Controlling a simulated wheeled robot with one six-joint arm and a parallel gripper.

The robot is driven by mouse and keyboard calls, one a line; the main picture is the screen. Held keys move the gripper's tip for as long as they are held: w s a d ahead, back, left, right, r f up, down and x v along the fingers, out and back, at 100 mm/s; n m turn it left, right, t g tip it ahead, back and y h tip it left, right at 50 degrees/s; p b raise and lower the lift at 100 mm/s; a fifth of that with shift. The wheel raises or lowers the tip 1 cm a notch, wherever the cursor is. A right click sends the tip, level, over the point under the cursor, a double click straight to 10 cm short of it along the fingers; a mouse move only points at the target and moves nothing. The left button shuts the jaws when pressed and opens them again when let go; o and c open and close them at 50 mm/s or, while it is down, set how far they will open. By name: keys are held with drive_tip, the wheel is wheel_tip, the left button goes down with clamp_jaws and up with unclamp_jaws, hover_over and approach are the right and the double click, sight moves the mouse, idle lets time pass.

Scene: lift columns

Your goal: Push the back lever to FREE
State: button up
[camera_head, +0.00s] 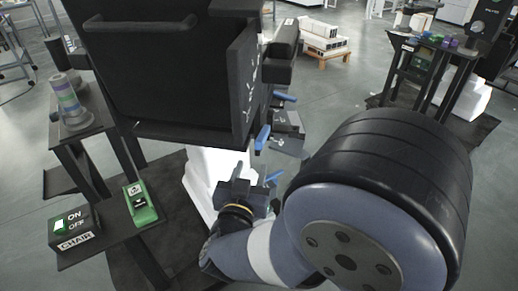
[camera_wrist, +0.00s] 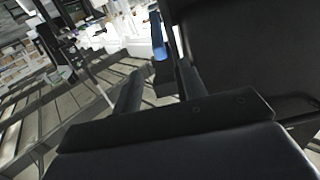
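A black chair-like unit (camera_head: 165,70) on a white column (camera_head: 207,175) fills the upper left of the head view. Blue levers show along its right side: an upper one (camera_head: 285,97), a middle one (camera_head: 263,137) and a lower one (camera_head: 273,177). I cannot tell which is the back lever, and no FREE marking is readable. My gripper (camera_head: 252,180) is beside the column, close to the lower lever. In the wrist view its two fingers (camera_wrist: 160,90) are apart with nothing clearly between them. A blue lever (camera_wrist: 158,38) stands just beyond the fingertips, beside the dark unit.
A switch box marked ON, OFF and CHAIR (camera_head: 75,228) and a green device (camera_head: 140,203) sit on a dark stand at left. A pallet with white boxes (camera_head: 325,42) is at the back. Another dark stand (camera_head: 425,70) is at right. Open floor lies between.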

sight(258, 147)
drive_tip(key=w, duration=0.3)
drive_tip(key=w+d, duration=0.1)
drive_tip(key=w, duration=0.3)
drive_tip(key=w+d, duration=0.1)
drive_tip(key=w, duration=0.2)
drive_tip(key=shift+w+p, duration=0.3)
drive_tip(key=shift+p, duration=0.05)
drive_tip(key=shift+c, duration=0.3)
clamp_jaws()
